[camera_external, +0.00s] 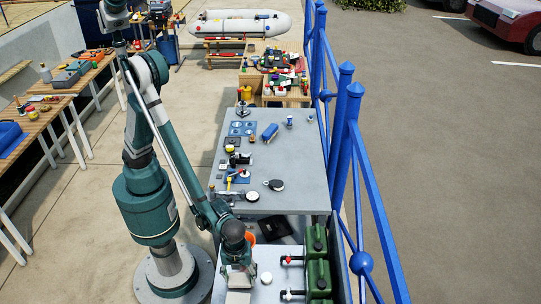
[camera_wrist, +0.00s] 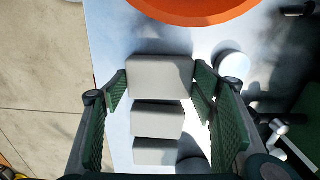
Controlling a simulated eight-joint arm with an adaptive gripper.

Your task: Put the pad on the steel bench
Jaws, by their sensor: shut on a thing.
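My gripper (camera_external: 238,262) is low over a pale surface at the bottom of the external view. In the wrist view my gripper (camera_wrist: 161,84) has its green-padded fingers on either side of a light grey block, which I take for the pad (camera_wrist: 158,66), and is shut on it. Two more grey blocks (camera_wrist: 158,119) lie in line below it in the wrist view; whether the held one touches the surface I cannot tell. The grey steel bench (camera_external: 300,180) stands beyond my gripper, with tools along its left side.
An orange round thing (camera_wrist: 195,8) and a white disc (camera_wrist: 230,65) are close to my gripper. Green cans (camera_external: 318,272) stand to the right, beside a blue railing (camera_external: 350,130). A black-and-white round item (camera_external: 274,185) lies on the bench; its right side is mostly clear.

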